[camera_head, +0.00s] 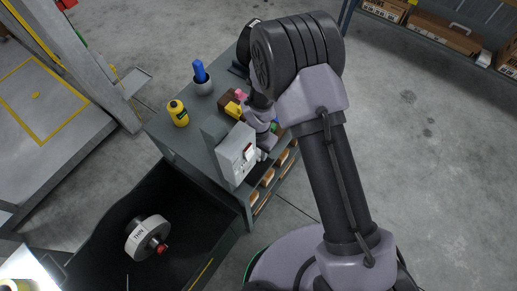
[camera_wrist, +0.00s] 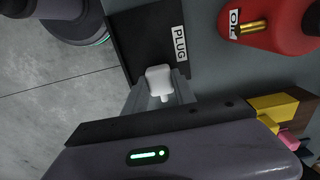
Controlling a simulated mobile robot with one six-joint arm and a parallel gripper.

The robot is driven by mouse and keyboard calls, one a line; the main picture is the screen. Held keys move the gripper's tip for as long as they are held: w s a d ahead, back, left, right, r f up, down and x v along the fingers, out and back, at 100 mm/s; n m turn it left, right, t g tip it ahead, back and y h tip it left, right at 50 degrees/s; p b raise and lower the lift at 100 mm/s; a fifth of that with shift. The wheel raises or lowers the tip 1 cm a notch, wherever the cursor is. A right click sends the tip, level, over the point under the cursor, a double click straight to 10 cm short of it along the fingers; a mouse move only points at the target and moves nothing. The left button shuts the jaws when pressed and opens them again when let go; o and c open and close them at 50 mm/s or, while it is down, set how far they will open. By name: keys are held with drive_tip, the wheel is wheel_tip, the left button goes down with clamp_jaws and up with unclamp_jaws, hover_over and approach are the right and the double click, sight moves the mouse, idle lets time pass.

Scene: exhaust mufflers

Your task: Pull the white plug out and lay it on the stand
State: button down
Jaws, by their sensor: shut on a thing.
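The white plug (camera_wrist: 158,80) is between the grey fingers of my gripper (camera_wrist: 159,96) in the wrist view. My gripper is shut on it. The plug shows in front of a black pad labelled PLUG (camera_wrist: 150,35), which looks like the stand. I cannot tell whether the plug touches the pad. My arm hides the fingers, plug and pad there.
A red container with a brass part (camera_wrist: 282,22) is close to the pad. Yellow blocks (camera_wrist: 277,112) lie at right in the wrist view. On the bench (camera_head: 172,144) stand a yellow bottle (camera_head: 178,113) and a blue-handled item (camera_head: 200,72). A dark bin (camera_head: 190,225) is in front.

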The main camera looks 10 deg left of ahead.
drive_tip(key=shift+f, duration=0.35)
drive_tip(key=shift+r, duration=0.1)
drive_tip(key=c, duration=0.9)
unclamp_jaws()
drive_tip(key=shift+c, duration=0.2)
drive_tip(key=shift+r, duration=0.1)
wheel_tip(320, 180, up, 17)
drive_tip(key=p, duration=0.5)
drive_tip(key=shift+r, duration=0.1)
